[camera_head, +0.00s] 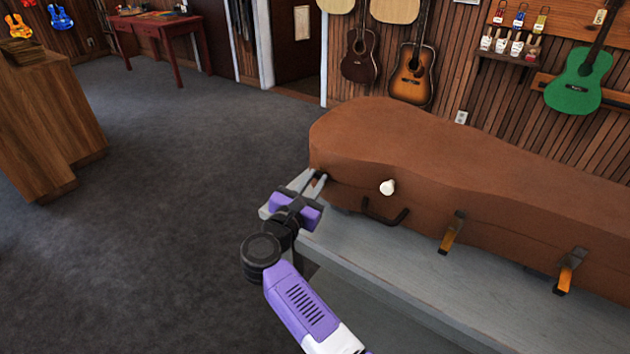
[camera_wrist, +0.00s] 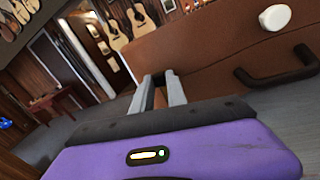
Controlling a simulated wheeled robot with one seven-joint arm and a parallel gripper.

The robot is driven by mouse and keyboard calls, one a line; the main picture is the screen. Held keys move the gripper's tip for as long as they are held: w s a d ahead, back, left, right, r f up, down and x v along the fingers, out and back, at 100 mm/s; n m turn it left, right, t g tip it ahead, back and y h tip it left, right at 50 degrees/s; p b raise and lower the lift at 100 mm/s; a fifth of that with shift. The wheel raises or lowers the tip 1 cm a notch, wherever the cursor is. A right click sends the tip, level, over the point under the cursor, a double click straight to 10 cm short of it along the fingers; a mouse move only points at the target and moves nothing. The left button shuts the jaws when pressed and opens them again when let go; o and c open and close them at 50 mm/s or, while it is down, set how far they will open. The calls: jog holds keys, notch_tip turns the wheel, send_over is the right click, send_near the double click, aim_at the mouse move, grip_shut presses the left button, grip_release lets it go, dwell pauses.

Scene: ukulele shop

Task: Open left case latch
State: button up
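A long brown instrument case (camera_head: 470,185) lies shut on a grey bench. Two metal latches show on its front, one near the middle (camera_head: 452,232) and one further right (camera_head: 570,270). My gripper (camera_head: 314,180) is at the front of the case's left end. A small orange-brown piece shows by its fingertips; the left latch there is mostly hidden. In the wrist view the two grey fingers (camera_wrist: 160,82) stand apart with a dark bit between their tips, against the case (camera_wrist: 215,45). I cannot tell whether they clamp it.
A dark handle (camera_head: 385,217) and a white knob (camera_head: 388,187) stick out of the case front right of my gripper. The grey bench (camera_head: 400,262) runs below the case. Open carpet lies to the left, with a wooden counter (camera_head: 50,120) beyond.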

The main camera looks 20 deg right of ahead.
aim_at(317, 178)
grip_shut()
jog(key=shift+f+b, duration=0.15)
jog(key=shift+b, duration=0.2)
jog(key=f+t+h+b, duration=0.1)
jog(key=t+b, duration=0.1)
jog(key=b, duration=0.8)
jog(key=s+a+f+n+t+h+b, duration=0.1)
jog(key=t+b, duration=0.1)
jog(key=b, duration=0.7)
jog(key=f+n+t+h+b, duration=0.1)
jog(key=f+t+h+b, duration=0.1)
jog(key=b, duration=0.8)
jog(key=shift+s+a+f+b, duration=0.1)
jog(key=shift+s+a+b, duration=0.1)
jog(key=shift+a+b, duration=0.15)
jog(key=shift+n+t+b, duration=0.3)
jog(key=shift+t+b, duration=0.3)
jog(key=shift+b, duration=0.45)
jog(key=shift+h+b, duration=0.3)
jog(key=shift+b, duration=0.45)
jog(key=shift+a+n+t+b, duration=0.1)
jog(key=shift+n+t+b, duration=0.2)
jog(key=shift+t+b, duration=0.1)
